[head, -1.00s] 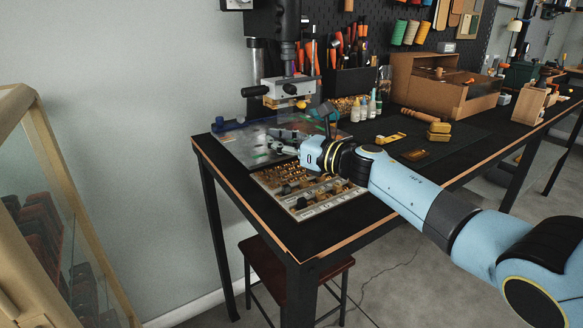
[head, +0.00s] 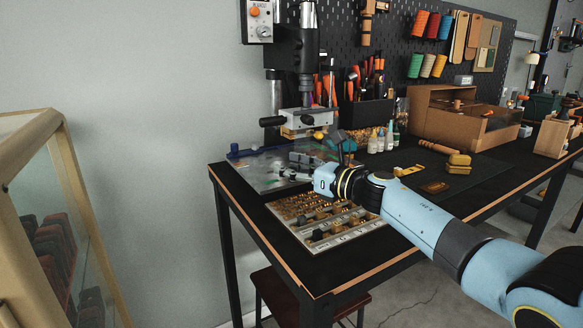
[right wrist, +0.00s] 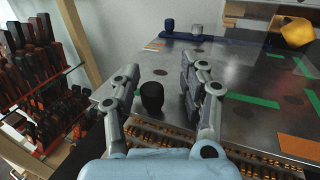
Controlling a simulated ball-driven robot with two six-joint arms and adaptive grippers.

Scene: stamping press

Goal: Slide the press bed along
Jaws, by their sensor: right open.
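The press bed is a flat grey metal plate (head: 262,178) with green strips, lying on the black table under the press (head: 303,118). It also fills much of the right wrist view (right wrist: 240,72). A dark round knob (right wrist: 152,97) stands near the bed's edge, between the open fingers of my right gripper (right wrist: 162,80); I cannot tell whether they touch it. In the head view, my right gripper (head: 290,170) reaches from the right over the front part of the bed and partly hides it. My left gripper is not in view.
A tray of brass stamps (head: 325,218) lies just in front of the bed, below my right wrist. A blue bar (head: 262,149) runs behind the bed. Small bottles (head: 380,140) stand to the right. A glass-sided wooden case (head: 62,165) stands at the left.

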